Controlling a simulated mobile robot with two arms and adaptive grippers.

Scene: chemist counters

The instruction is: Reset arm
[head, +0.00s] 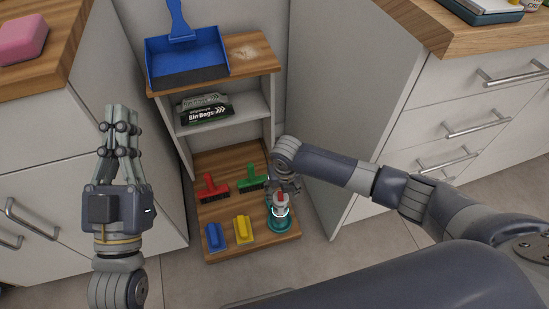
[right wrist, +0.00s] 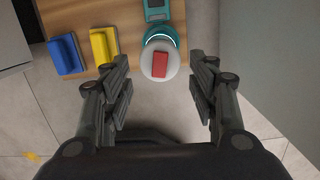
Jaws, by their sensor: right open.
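My right gripper (head: 284,188) reaches down over the lower wooden shelf, beside a teal bottle (head: 279,222) with a white top and a red nozzle. In the right wrist view its two fingers (right wrist: 160,90) are apart. The bottle's white top (right wrist: 158,62) shows ahead of the gap between them, with nothing visibly clamped. My left gripper (head: 122,125) points upward at the left, in front of the left cabinet and clear of the shelf. Its fingers look close together, but whether they meet is unclear. Nothing shows held in it.
The lower shelf (head: 229,165) also holds a red brush (head: 212,187), a green brush (head: 252,179), a blue item (head: 215,237) and a yellow item (head: 243,230). Bin bags (head: 206,109) lie above, and a blue dustpan (head: 187,58) on top. A cabinet panel (head: 345,115) stands close on the right.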

